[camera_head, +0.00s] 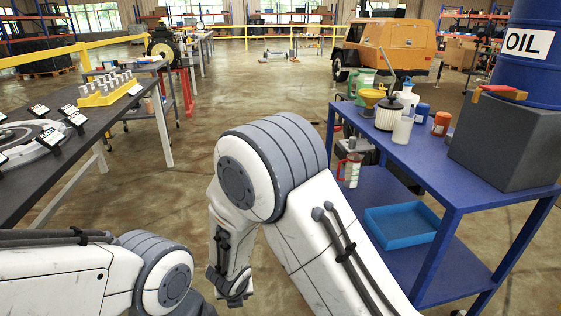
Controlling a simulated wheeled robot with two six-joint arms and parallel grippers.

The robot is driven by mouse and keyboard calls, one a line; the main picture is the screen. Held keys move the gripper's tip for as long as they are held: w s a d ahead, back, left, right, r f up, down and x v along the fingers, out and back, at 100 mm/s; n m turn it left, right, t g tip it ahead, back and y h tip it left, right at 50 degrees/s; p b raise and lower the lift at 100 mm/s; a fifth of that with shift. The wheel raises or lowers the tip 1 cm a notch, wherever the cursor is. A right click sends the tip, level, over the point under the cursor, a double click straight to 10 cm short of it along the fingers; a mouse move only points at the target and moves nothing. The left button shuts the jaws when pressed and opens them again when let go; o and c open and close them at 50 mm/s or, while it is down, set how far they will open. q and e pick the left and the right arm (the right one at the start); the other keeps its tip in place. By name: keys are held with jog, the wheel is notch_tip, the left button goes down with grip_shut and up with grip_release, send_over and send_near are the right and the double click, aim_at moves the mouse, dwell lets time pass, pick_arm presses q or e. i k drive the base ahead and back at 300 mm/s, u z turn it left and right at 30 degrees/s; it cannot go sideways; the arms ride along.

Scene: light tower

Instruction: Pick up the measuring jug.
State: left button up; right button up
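A pale, see-through jug-like container with a red handle (352,170) stands upright at the left end of the blue workbench, seemingly on its lower shelf. A green container with a handle (364,86) stands on the bench top at the far left end. I cannot tell for sure which is the measuring jug; the pale one looks more like it. My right arm's elbow is in the middle, left of the bench, and its forearm hangs down. My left arm is low at the left. Neither gripper's fingers show, and neither container is touched.

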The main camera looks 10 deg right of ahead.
aim_at(351, 179)
jog(key=i, duration=3.05)
jog(key=z, duration=1.85)
